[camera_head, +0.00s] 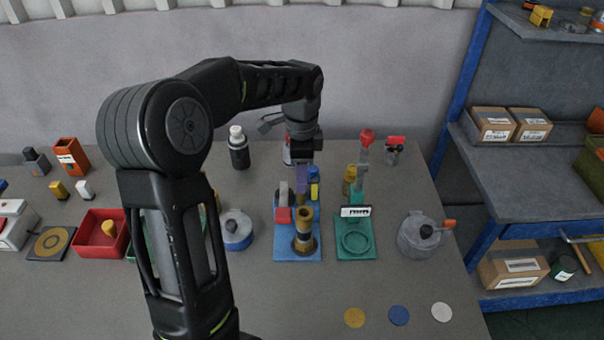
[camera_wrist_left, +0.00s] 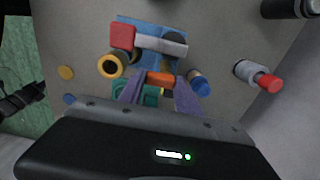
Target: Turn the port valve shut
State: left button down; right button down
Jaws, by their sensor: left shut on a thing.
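A fixture on a blue plate (camera_head: 284,253) stands mid-table, with a red block (camera_head: 283,215), a grey disc and an upright brass cylinder (camera_head: 304,240). My left gripper (camera_head: 302,190) reaches down over it from behind, its purple fingers pointing down. In the left wrist view, the fingers (camera_wrist_left: 160,92) are closed on a small orange handle (camera_wrist_left: 160,78) beside the grey bar (camera_wrist_left: 160,42) and the brass cylinder (camera_wrist_left: 110,66). The fingers hide this handle in the head view. I cannot tell how far the handle is turned. My right gripper is not seen.
A green fixture (camera_head: 356,253) with a red-topped lever (camera_head: 366,140) stands close on the right. A grey pot (camera_head: 420,238) is further right. A blue-and-grey pot (camera_head: 236,230) and a red tray (camera_head: 88,243) are left. The front centre table is mostly clear.

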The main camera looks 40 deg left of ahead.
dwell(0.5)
pick_arm(q)
jog(key=c, duration=0.8)
grip_release()
jog(key=shift+c, duration=0.2)
jog(key=shift+r, duration=0.1)
notch_tip(320, 180, up, 8)
jog(key=shift+f+b, duration=0.15)
jog(key=shift+b, duration=0.45)
jog(key=shift+f, duration=0.1)
